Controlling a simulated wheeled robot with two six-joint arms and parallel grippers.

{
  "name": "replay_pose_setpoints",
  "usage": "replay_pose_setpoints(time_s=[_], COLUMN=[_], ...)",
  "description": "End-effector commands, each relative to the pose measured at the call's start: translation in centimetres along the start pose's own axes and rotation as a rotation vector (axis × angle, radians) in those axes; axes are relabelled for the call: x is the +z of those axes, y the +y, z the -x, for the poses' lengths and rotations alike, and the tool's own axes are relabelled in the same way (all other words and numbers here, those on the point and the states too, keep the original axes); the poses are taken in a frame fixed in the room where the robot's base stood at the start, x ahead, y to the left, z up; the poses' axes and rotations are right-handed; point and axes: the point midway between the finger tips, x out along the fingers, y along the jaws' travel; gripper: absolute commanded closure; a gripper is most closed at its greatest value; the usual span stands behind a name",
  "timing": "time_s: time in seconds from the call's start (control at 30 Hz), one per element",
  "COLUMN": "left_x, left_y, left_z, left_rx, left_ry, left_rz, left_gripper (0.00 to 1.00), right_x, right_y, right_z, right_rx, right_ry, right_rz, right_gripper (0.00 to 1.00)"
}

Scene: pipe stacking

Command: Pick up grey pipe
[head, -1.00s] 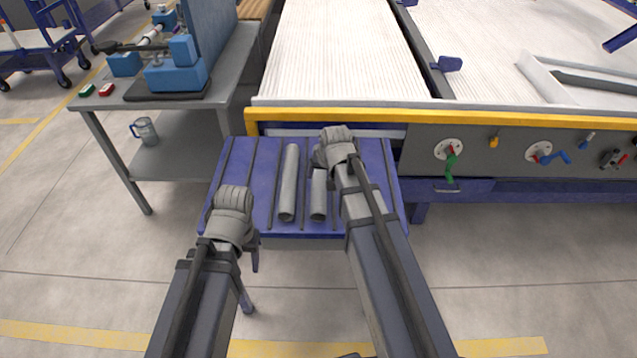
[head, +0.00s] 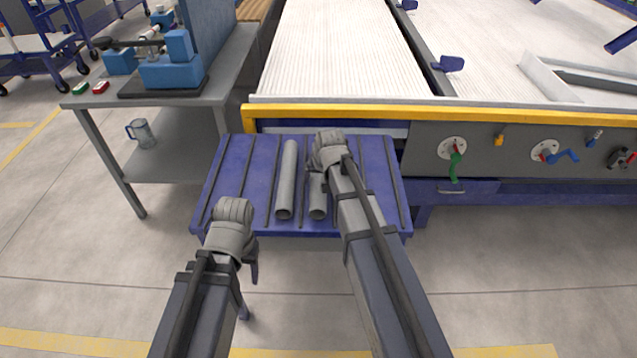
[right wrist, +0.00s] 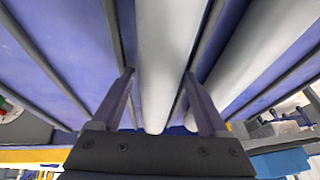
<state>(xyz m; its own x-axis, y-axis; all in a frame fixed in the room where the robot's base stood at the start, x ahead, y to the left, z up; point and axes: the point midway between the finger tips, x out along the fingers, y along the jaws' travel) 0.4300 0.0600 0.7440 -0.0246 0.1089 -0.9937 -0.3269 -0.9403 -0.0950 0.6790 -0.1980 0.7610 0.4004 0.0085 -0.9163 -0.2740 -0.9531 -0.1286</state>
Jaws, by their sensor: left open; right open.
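Two grey pipes lie side by side, lengthwise, on a blue ribbed table. The left pipe (head: 287,180) is in full view in the head view. The right pipe (head: 318,200) is partly covered there by my right gripper (head: 322,165). In the right wrist view the open fingers of my right gripper (right wrist: 160,75) stand on either side of the right pipe (right wrist: 166,55). The left pipe (right wrist: 255,60) shows to the right, outside the fingers. My left gripper (head: 240,248) is open and empty at the table's front left corner, with its fingers largely hidden.
The blue table (head: 222,175) has dark ribs between the pipes. Behind it stands a large machine with a yellow edge (head: 440,115) and a panel of handles. A grey workbench (head: 215,90) with blue equipment stands at the left.

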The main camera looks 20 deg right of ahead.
Motion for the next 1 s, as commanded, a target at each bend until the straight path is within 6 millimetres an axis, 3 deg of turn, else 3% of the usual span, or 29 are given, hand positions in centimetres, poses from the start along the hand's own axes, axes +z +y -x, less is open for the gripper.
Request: replay_pose_setpoints(time_s=[0.27, 0.9, 1.0], left_x=[-0.01, -0.01, -0.01], left_y=[0.02, 0.02, 0.02], left_z=[-0.19, -0.19, -0.19], left_rx=[0.000, 0.000, 0.000], left_ry=[0.000, 0.000, 0.000], left_rz=[0.000, 0.000, 0.000], left_gripper=[0.40, 0.40, 0.40], right_x=[-0.02, -0.01, -0.03], right_y=[-0.01, 0.00, 0.00], right_z=[-0.21, -0.22, -0.21], right_rx=[0.000, 0.000, 0.000], right_ry=[0.000, 0.000, 0.000], right_rz=[0.000, 0.000, 0.000], right_gripper=[0.25, 0.97, 1.00])
